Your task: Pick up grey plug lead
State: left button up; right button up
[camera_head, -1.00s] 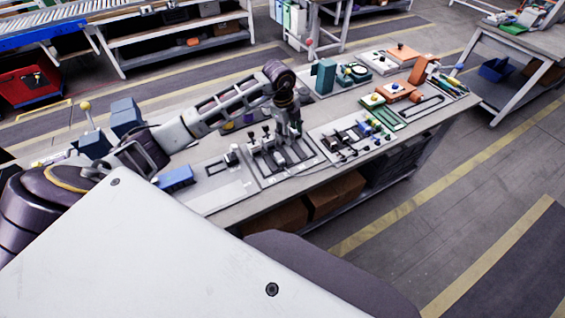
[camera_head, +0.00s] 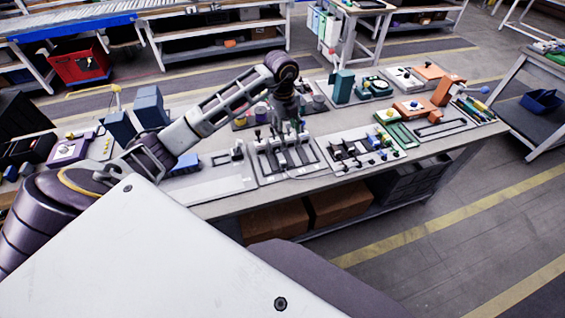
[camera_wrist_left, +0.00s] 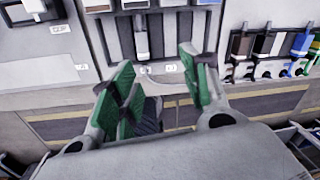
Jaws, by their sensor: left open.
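My left gripper (camera_head: 287,124) is over the board with long slots (camera_head: 265,177) in the head view. On the board to the right, a dark grey plug (camera_wrist_left: 240,44) stands in a row beside white and blue ones. I cannot tell which of these is the grey plug lead. My right gripper is not in view.
Right of the slotted board lies the board of coloured plugs (camera_head: 345,166). A pale panel (camera_head: 215,184) lies to the left. Teal and orange fixtures (camera_head: 343,86) stand at the back right. Blue-grey blocks (camera_head: 150,107) stand at the back left. Cardboard boxes (camera_head: 340,202) sit under the table.

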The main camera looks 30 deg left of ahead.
pick_arm(q)
jog(key=shift+s+a+m+g+y, duration=0.15)
jog(key=shift+s+a+m+g, duration=0.15)
jog(key=shift+s+m, duration=0.3)
jog(key=shift+s+a+m+g+y, duration=0.15)
jog(key=shift+s+a+m+g, duration=0.1)
jog(key=shift+s+m, duration=0.35)
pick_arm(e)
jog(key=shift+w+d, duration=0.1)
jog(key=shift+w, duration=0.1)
pick_arm(q)
jog(key=shift+w+f, duration=0.1)
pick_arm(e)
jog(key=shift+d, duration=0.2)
